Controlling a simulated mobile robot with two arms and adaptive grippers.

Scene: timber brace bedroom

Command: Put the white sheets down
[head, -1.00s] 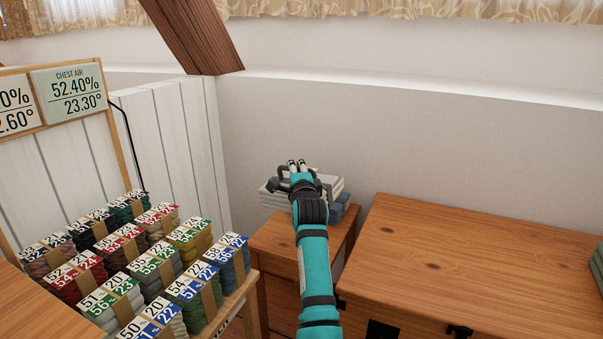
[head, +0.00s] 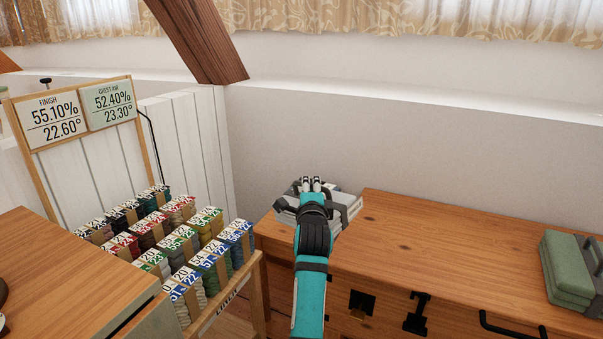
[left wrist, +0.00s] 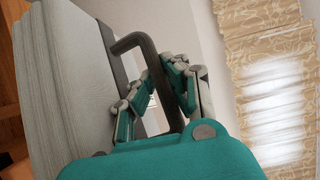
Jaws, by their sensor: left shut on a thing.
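The white sheets (head: 286,214) are a folded pale stack with a dark strap and handle. They are at the left end of the wooden chest, over the small wooden stand (head: 268,243). My left gripper (head: 312,184) is shut on the handle, on top of the stack. The left wrist view shows the sheets (left wrist: 65,85) at the left, with the handle (left wrist: 130,43) passing between the fingers (left wrist: 160,90). My arm hides part of the stack, and I cannot tell whether its underside touches anything. My right gripper is not in view.
A wide wooden chest (head: 440,235) has a largely bare top. A strapped green stack (head: 566,270) lies at its right end. A rack of labelled, coloured bundles (head: 205,250) stands left, under two number signs (head: 82,108). A wooden surface (head: 65,270) fills the lower left.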

